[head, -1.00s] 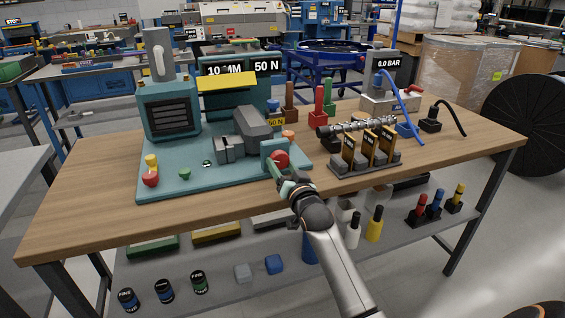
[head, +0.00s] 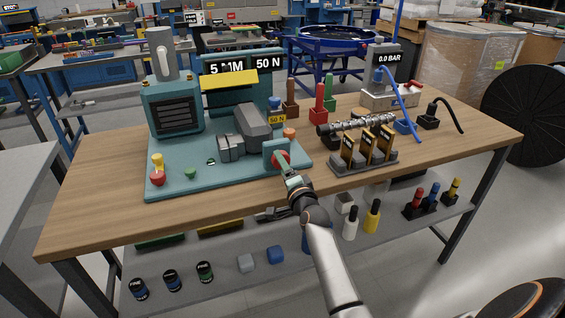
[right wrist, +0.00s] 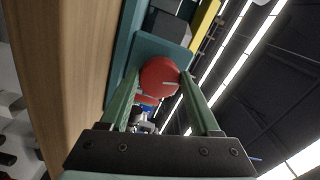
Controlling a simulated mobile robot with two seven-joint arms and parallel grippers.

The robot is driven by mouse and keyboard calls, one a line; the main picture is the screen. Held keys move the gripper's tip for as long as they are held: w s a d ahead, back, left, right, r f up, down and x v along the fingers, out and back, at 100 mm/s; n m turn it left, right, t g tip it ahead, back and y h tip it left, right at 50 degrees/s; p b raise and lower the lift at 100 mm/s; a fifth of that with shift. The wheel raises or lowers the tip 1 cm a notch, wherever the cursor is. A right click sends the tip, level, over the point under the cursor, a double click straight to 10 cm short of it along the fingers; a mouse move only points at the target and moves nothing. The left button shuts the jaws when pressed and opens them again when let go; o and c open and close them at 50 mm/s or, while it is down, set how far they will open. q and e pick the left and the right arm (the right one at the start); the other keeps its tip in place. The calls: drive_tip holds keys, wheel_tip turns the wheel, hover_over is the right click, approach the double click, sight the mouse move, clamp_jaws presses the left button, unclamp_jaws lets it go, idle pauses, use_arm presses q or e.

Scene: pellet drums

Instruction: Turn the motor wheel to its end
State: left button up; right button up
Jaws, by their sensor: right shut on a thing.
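The motor wheel (head: 281,157) is a red round knob on the front of a small teal block at the right front of the teal machine (head: 225,160). My right gripper (head: 285,168) reaches it from the front and is shut on it. In the right wrist view the red wheel (right wrist: 160,77) sits between the two green fingers, with a pale mark on its face. The machine's display (head: 240,67) reads about "5 MM", partly unclear, and "50 N". My left gripper is not in view.
A rack of gold-faced blocks (head: 365,158) stands right of my right gripper, with a metal shaft behind it. A red mushroom button (head: 158,178) and a green button are at the machine's left front. The table's front left is clear (head: 105,205).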

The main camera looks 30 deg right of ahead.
drive_tip(key=shift+r+m+p, duration=0.1)
drive_tip(key=shift+m+p, duration=0.25)
drive_tip(key=shift+m, duration=1.15)
drive_tip(key=o, duration=1.4)
drive_tip(key=shift+s, duration=0.1)
drive_tip(key=shift+s+a+p, duration=0.15)
drive_tip(key=shift+s+p, duration=0.2)
drive_tip(key=p+v, duration=0.3)
drive_tip(key=v, duration=0.8)
drive_tip(key=shift+s, duration=0.25)
